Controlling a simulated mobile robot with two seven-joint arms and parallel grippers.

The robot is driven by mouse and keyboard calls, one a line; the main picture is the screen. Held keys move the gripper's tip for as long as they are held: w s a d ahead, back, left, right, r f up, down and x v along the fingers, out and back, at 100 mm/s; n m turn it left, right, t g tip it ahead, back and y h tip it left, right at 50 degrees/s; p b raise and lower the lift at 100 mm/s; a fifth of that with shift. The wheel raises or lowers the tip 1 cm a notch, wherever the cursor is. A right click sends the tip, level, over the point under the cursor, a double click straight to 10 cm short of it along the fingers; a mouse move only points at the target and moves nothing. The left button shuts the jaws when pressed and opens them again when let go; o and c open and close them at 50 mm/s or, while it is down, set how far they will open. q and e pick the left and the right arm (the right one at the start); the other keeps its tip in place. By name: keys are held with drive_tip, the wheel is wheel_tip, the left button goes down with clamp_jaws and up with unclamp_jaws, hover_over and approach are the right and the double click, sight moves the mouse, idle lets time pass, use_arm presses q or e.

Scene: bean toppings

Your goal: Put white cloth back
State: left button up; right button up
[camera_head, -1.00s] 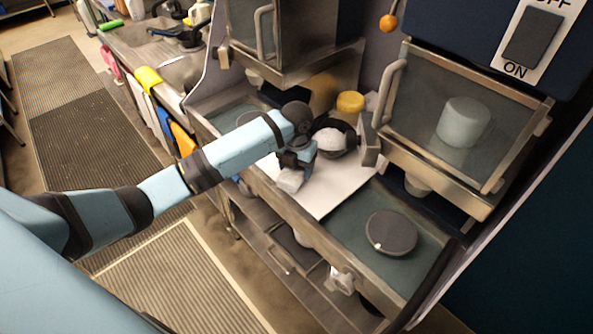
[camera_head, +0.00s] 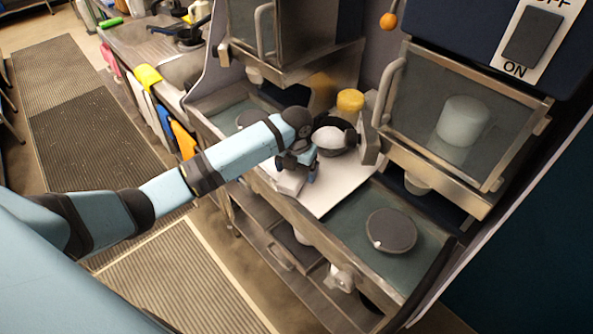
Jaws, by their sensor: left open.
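My left gripper (camera_head: 298,173) points down over the front edge of the white board (camera_head: 331,191) on the counter, and its jaws are open. A small pale, blocky shape (camera_head: 289,184) shows right at the fingertips. I cannot tell whether it is the white cloth or part of the gripper. Among the cloths hanging along the sink edge at the left, a pale one (camera_head: 140,101) hangs beside a yellow one (camera_head: 147,77). My right gripper is not in view.
A dark bowl (camera_head: 338,151) with a rounded white thing in it stands just behind the gripper. A round dark lid or plate (camera_head: 391,231) lies on the counter at the right. A glass-fronted cabinet (camera_head: 460,125) overhangs the counter. A yellow container (camera_head: 350,102) stands at the back.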

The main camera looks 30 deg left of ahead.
sight(297, 171)
use_arm(q)
wheel_tip(297, 171, up, 12)
drive_tip(key=b, duration=0.2)
drive_tip(key=shift+f, duration=0.25)
